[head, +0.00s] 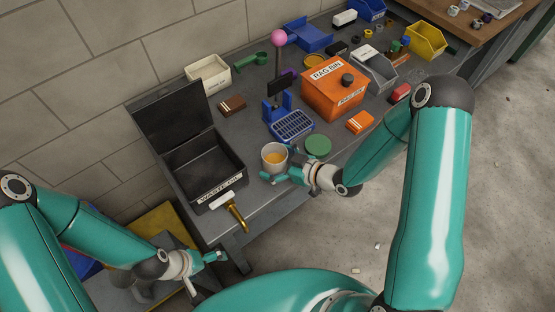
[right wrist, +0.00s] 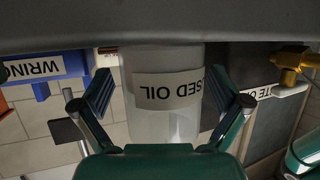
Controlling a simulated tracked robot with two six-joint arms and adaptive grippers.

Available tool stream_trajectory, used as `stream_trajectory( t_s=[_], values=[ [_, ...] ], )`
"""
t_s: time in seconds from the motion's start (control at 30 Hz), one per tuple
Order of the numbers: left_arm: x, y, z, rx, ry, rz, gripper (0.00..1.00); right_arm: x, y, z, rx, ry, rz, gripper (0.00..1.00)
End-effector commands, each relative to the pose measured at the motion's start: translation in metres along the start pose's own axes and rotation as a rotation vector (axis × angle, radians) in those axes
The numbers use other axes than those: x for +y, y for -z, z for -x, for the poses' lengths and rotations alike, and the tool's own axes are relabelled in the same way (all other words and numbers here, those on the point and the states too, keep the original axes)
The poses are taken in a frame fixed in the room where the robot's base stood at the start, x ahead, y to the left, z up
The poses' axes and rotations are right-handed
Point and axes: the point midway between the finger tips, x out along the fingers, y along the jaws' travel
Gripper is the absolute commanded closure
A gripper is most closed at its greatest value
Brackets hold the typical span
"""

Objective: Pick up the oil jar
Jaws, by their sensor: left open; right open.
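The oil jar (head: 274,157) is a clear, open-topped jar with amber liquid. It stands upright near the front edge of the grey bench, in front of the orange bin. My right gripper (head: 284,171) is low at its near side, fingers spread. In the right wrist view, which is upside down, the jar (right wrist: 165,113) with its "USED OIL" label is between the two open fingers (right wrist: 161,95). A gap shows at the left finger; whether the right finger touches cannot be told. My left gripper (head: 219,257) is open and empty, off the bench's front at lower left.
A green disc-shaped lid (head: 318,146) lies just right of the jar. A black "WASTE OIL" box (head: 205,172) with its lid raised stands to the left, with a brass tap (head: 237,214) at its front. A blue grated tray (head: 292,126) and orange "RAG BIN" (head: 320,98) are behind.

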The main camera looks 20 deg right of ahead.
Motion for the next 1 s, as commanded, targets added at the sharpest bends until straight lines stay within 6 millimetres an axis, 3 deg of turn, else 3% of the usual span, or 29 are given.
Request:
stream_trajectory(
  t_s=[0.07, 0.43, 0.77, 1.0],
  values=[
    [0.000, 0.000, 0.000, 0.000, 0.000, 0.000, 0.00, 0.000, 0.000, 0.000, 0.000, 0.000, 0.000, 0.10],
    [0.000, 0.000, 0.000, 0.000, 0.000, 0.000, 0.00, 0.000, 0.000, 0.001, 0.000, 0.000, 0.000, 0.71],
    [0.000, 0.000, 0.000, 0.000, 0.000, 0.000, 0.00, 0.001, 0.002, 0.002, 0.001, -0.001, 0.001, 0.73],
    [-0.001, 0.000, -0.002, 0.000, 0.000, 0.000, 0.00, 0.001, 0.017, 0.007, 0.002, -0.001, 0.004, 0.73]
  ],
)
